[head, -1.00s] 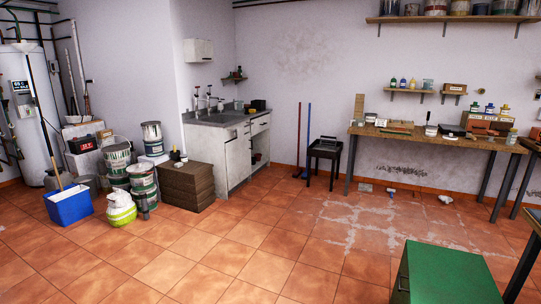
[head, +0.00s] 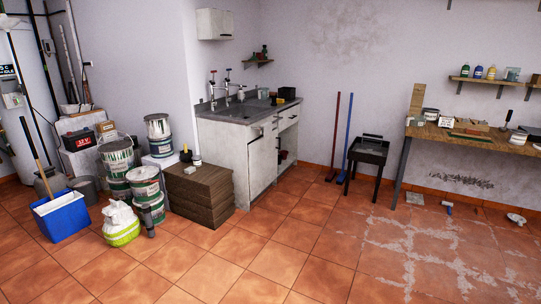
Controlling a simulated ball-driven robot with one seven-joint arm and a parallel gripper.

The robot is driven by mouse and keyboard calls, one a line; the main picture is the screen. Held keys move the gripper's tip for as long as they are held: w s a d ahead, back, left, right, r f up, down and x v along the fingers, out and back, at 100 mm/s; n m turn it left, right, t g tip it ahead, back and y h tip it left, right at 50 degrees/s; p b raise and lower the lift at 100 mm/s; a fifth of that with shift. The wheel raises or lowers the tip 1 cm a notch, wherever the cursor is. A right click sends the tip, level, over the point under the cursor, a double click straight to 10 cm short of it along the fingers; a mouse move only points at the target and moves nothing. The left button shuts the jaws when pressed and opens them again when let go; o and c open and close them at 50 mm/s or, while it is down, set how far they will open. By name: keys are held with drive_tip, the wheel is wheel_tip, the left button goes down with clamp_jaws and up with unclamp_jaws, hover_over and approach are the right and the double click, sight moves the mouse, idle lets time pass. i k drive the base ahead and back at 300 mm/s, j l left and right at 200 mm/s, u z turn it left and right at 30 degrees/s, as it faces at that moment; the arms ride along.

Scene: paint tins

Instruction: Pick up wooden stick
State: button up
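A long, thin wooden stick (head: 34,143) leans up out of a blue bin (head: 70,217) on the floor at the left. Its lower end is hidden inside the bin. My gripper is not in view.
Stacked paint tins (head: 117,160), a white and lime bag (head: 121,224) and a brown wooden block (head: 200,192) stand right of the bin. A sink cabinet (head: 225,155) is behind. A black stand (head: 366,160) is near the wall. The middle floor is clear.

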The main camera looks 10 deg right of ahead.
sight(468, 136)
drive_tip(key=i+z, duration=0.25)
drive_tip(key=i, duration=0.3)
drive_tip(key=i+z, duration=0.25)
drive_tip(key=i, duration=0.3)
drive_tip(key=i+j+z, duration=0.1)
drive_tip(key=i+z, duration=0.15)
drive_tip(key=i, duration=0.25)
drive_tip(key=i+j+z, duration=0.25)
drive_tip(key=i, duration=0.3)
drive_tip(key=i+l+z, duration=0.1)
drive_tip(key=i+z, duration=0.3)
drive_tip(key=i, duration=0.5)
drive_tip(key=i+j+z, duration=0.2)
drive_tip(key=i+z, duration=0.2)
drive_tip(key=i, duration=0.5)
drive_tip(key=i+z, duration=0.1)
drive_tip(key=i, duration=0.35)
